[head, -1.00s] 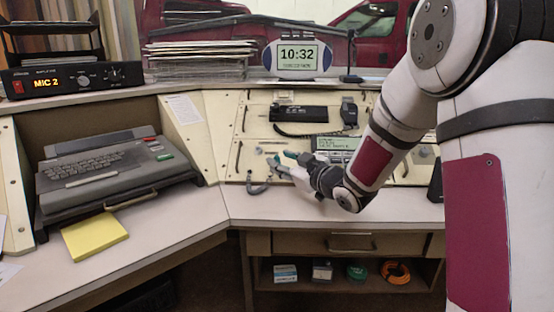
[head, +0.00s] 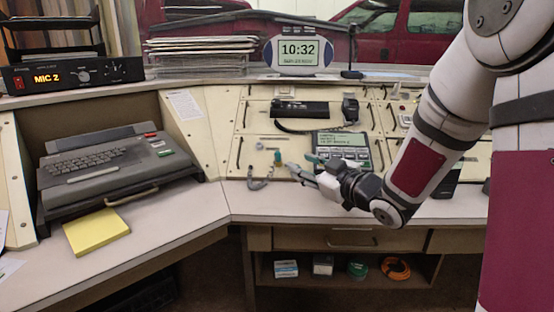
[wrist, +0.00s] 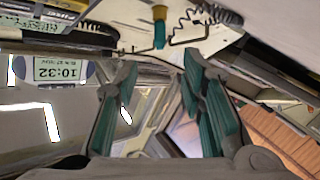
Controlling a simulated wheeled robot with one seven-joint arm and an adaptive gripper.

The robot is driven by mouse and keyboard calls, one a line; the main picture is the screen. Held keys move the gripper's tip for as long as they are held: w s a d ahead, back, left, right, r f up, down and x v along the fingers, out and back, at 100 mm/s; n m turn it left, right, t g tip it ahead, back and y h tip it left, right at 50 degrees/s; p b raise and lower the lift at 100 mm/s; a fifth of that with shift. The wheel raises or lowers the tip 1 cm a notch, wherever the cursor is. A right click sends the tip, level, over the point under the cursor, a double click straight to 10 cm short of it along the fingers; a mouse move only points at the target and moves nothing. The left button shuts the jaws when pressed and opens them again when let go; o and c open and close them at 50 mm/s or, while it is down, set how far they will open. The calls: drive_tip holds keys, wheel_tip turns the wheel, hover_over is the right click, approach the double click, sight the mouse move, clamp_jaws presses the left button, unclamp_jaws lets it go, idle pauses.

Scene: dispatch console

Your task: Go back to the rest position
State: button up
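My gripper (head: 303,165) is in front of the sloped console panel (head: 232,158), above the desk edge. Its teal-padded fingers are apart and nothing is between them; the gap also shows in the wrist view (wrist: 160,75). A small knob with a yellow and teal body (head: 278,158) stands on the panel just left of my fingertips, apart from them. It also shows in the wrist view (wrist: 159,28), beyond the fingers. A coiled cord (head: 259,182) hangs beside it on the panel.
A display unit (head: 342,146) is on the panel close behind my gripper. A grey keyboard terminal (head: 115,170) and a yellow notepad (head: 96,232) are at left. A clock (head: 297,51) stands on the upper ledge. The desk front (head: 270,207) is clear.

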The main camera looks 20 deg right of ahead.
drive_tip(key=shift+s+d+r+m+g+h, duration=0.15)
drive_tip(key=shift+d+m+g+h, duration=0.2)
drive_tip(key=shift+h, duration=0.35)
drive_tip(key=s+d+m+g+h, duration=0.1)
drive_tip(key=s, duration=0.1)
drive_tip(key=s+d+m+g+h, duration=0.1)
drive_tip(key=h, duration=0.1)
drive_tip(key=s+m+g+h, duration=0.1)
drive_tip(key=s+h, duration=0.1)
drive_tip(key=shift+s+d+m, duration=0.25)
drive_tip(key=shift+s+d, duration=0.1)
drive_tip(key=shift+d, duration=0.05)
drive_tip(key=s+a+f+m+g, duration=0.1)
drive_tip(key=s+a+m+g, duration=0.2)
drive_tip(key=s, duration=1)
drive_tip(key=s+a+f+g, duration=0.15)
drive_tip(key=s+g, duration=0.35)
drive_tip(key=s, duration=0.7)
drive_tip(key=s+a+f+m+g, duration=0.15)
drive_tip(key=s+a+g, duration=0.25)
drive_tip(key=s, duration=0.9)
wheel_tip(320, 180, up, 35)
drive_tip(key=t+p, duration=0.3)
drive_tip(key=p, duration=2.9)
drive_tip(key=shift+w+d+t+y, duration=0.15)
drive_tip(key=shift+d+t+y, duration=0.15)
drive_tip(key=shift+d+t, duration=0.1)
